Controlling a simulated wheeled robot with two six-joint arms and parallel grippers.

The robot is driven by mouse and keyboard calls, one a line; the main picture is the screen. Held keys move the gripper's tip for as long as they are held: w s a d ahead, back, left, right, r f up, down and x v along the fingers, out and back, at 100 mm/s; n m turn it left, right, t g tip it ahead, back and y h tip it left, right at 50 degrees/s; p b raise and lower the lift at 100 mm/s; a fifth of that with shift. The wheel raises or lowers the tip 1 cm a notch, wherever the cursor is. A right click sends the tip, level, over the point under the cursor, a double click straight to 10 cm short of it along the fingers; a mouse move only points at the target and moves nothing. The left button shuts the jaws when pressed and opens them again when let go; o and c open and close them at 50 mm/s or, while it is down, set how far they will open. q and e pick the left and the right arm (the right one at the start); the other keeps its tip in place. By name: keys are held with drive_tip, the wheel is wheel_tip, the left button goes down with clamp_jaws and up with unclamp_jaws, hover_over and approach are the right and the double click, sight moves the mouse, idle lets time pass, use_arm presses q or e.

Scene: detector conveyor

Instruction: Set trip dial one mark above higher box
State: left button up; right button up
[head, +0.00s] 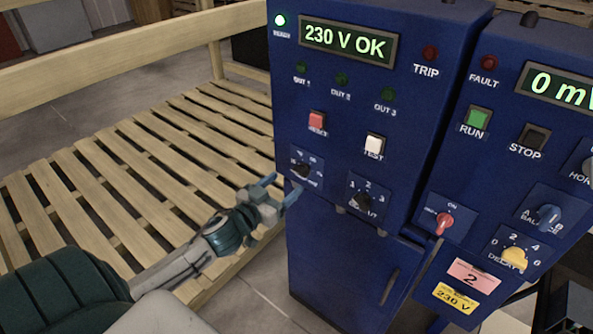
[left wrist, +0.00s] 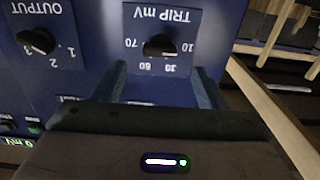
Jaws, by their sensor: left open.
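The trip dial, a black knob on a panel marked TRIP mV, is on the blue cabinet's front, lower left in the head view (head: 303,170). My right gripper is not in view. No boxes show.
The cabinet display (head: 348,43) reads 230 V OK. An OUTPUT dial (head: 362,201) is right of the trip dial, with a red button (head: 317,120) and white TEST button (head: 374,143) above. A second blue cabinet stands right. A slatted wooden pallet (head: 130,180) lies left.

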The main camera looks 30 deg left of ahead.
sight(298, 173)
use_arm(q)
drive_tip(key=shift+w+d+p, duration=0.15)
drive_tip(key=shift+w+p, duration=0.05)
drive_tip(key=shift+w, duration=1.35)
drive_tip(key=shift+w+d+p, duration=0.1)
drive_tip(key=shift+w+p, duration=0.1)
drive_tip(key=shift+w, duration=1.3)
drive_tip(key=shift+c, duration=0.4)
drive_tip(key=c, duration=0.9)
